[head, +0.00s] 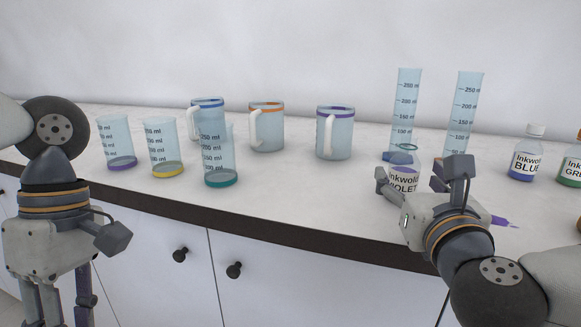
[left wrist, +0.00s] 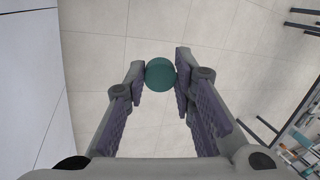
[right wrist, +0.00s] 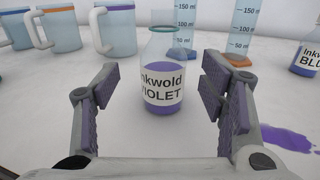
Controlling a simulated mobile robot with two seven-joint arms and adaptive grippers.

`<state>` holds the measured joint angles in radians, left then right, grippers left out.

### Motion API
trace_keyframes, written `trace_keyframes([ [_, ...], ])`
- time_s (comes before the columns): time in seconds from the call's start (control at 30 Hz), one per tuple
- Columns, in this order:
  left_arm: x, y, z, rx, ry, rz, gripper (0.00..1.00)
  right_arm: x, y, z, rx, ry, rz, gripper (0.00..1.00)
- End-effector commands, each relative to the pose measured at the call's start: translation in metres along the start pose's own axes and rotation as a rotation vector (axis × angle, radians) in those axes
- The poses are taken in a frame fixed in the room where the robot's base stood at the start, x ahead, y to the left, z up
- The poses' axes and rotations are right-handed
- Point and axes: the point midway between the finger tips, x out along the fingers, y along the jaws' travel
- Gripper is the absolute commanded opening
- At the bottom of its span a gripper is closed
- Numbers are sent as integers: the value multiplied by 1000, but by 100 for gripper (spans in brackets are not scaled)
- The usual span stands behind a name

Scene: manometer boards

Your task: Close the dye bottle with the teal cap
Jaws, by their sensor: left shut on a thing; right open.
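The dye bottle (head: 403,180), labelled Inkwold VIOLET, stands upright on the counter. In the right wrist view the bottle (right wrist: 162,97) is clear glass with violet liquid, an uncapped mouth and a teal ring at its neck. My right gripper (head: 424,176) is open, its fingers (right wrist: 160,85) on either side of the bottle with gaps showing. The teal cap (left wrist: 161,74) is round in the left wrist view, pinched between the fingertips of my left gripper (left wrist: 160,80). In the head view that gripper points down before the counter's front edge; its fingertips and the cap are out of view there.
A purple spill (right wrist: 287,139) lies right of the bottle. Behind stand two tall cylinders (head: 405,105) (head: 466,110); a blue dye bottle (head: 526,155) is at right. Several beakers (head: 164,145) and mugs (head: 335,135) occupy the left and middle. The counter front between my arms is clear.

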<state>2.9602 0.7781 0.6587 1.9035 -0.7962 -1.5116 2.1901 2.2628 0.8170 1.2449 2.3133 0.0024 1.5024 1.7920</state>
Motion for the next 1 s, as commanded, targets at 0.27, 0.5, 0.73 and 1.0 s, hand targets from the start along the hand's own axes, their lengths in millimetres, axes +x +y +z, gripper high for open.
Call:
trace_keyframes([
  [0.27,-2,-1,0,0,0,3,16,25,-4,-6,-2,1,-4,65],
  [0.5,-4,-1,0,0,0,5,16,51,-4,-6,0,-1,-1,65],
  [0.73,-4,-1,0,0,1,5,16,52,-4,-6,0,0,0,65],
  [1.0,-4,-1,0,0,0,5,16,52,-4,-6,-1,0,0,24],
])
